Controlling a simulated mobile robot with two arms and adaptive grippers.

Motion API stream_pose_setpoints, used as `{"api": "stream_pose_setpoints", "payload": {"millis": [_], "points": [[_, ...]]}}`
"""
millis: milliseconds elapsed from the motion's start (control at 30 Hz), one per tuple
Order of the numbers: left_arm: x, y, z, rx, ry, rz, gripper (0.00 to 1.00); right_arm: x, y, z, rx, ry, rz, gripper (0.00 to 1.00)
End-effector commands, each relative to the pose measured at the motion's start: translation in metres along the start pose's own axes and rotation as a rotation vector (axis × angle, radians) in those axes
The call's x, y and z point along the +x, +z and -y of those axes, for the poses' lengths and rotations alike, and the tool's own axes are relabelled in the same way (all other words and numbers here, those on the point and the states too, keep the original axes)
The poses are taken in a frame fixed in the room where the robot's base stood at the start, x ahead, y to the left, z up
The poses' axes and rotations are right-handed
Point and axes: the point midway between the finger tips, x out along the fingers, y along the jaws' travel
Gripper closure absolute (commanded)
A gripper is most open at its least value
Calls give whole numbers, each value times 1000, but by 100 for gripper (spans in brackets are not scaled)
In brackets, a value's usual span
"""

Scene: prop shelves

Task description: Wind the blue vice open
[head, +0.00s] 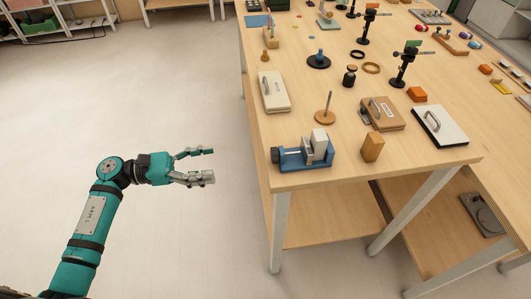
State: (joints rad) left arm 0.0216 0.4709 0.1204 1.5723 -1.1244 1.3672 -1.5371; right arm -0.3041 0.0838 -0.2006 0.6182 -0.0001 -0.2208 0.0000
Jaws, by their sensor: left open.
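The blue vice (292,158) stands at the near left corner of the wooden table. A dark round part sits at its left end, and pale grey blocks stand at its right end. I cannot tell how wide its jaws are. My left gripper (212,164) is open and empty, over the floor to the left of the table. It is apart from the vice, with its fingers pointing right towards it. My right gripper is not in view.
On the table (440,158), a wooden block (372,147) stands right of the vice. A disc with an upright peg (326,116) and a white handled board (273,91) are behind it. Floor between gripper and table is clear. A lower shelf (335,212) lies under the table.

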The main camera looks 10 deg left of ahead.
Motion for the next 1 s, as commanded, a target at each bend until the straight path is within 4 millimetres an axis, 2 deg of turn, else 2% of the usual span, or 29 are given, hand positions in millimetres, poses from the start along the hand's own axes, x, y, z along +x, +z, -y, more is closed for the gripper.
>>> {"api": "stream_pose_setpoints", "payload": {"millis": [33, 400, 600, 800, 1000], "points": [[12, 5, 0, -2, -1, 6, 38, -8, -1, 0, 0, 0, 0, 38], [94, 6, -1, -6, 2, 7, 38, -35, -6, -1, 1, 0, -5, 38], [129, 4, -1, -6, 3, 6, 38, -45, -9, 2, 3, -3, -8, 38], [146, 2, -1, -6, 4, 3, 38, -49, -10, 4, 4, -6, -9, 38], [149, 0, -1, -5, 4, 2, 38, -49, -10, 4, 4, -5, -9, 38]]}}
